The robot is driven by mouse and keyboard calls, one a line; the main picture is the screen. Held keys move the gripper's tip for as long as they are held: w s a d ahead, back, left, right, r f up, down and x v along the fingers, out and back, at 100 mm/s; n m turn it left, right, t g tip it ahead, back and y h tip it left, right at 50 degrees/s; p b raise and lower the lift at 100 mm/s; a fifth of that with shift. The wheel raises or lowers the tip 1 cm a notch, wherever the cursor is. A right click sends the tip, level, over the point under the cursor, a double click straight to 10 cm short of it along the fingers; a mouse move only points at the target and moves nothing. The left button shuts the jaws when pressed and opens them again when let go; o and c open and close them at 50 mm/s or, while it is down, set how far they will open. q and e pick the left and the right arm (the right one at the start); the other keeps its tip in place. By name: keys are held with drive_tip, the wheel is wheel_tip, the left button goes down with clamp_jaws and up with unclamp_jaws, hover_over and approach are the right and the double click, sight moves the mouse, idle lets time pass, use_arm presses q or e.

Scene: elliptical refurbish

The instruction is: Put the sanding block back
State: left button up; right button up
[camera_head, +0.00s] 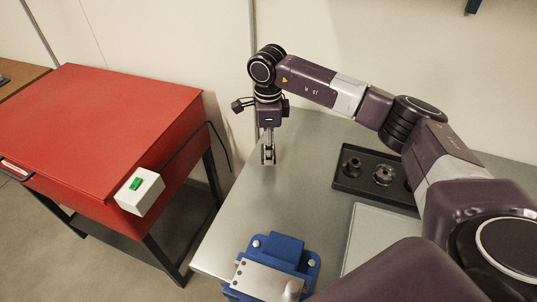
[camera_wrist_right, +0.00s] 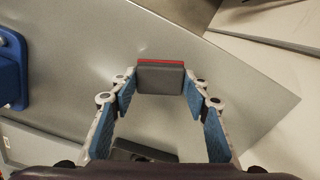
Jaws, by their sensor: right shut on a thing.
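The sanding block (camera_wrist_right: 161,78) is dark grey with a red strip along its far edge. It sits between the fingertips of my right gripper (camera_wrist_right: 160,88) in the wrist view, and the gripper is shut on it. In the head view my right gripper (camera_head: 268,155) points down over the far left part of the metal table (camera_head: 225,215). The block is too small there to make out clearly. I cannot tell whether it touches the tabletop. My left gripper is not in view.
A black tray (camera_head: 343,183) with several dark round parts lies right of the gripper. A pale flat panel (camera_head: 375,240) is in front of it. A blue fixture (camera_head: 288,247) stands at the near edge. A red cabinet (camera_head: 100,120) with a green-button box (camera_head: 139,190) stands left, across a gap.

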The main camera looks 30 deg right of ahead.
wheel_tip(320, 180, down, 4)
drive_tip(key=shift+r+p, duration=0.15)
drive_tip(key=shift+p, duration=0.25)
drive_tip(key=shift+f, duration=0.2)
drive_tip(key=o, duration=1)
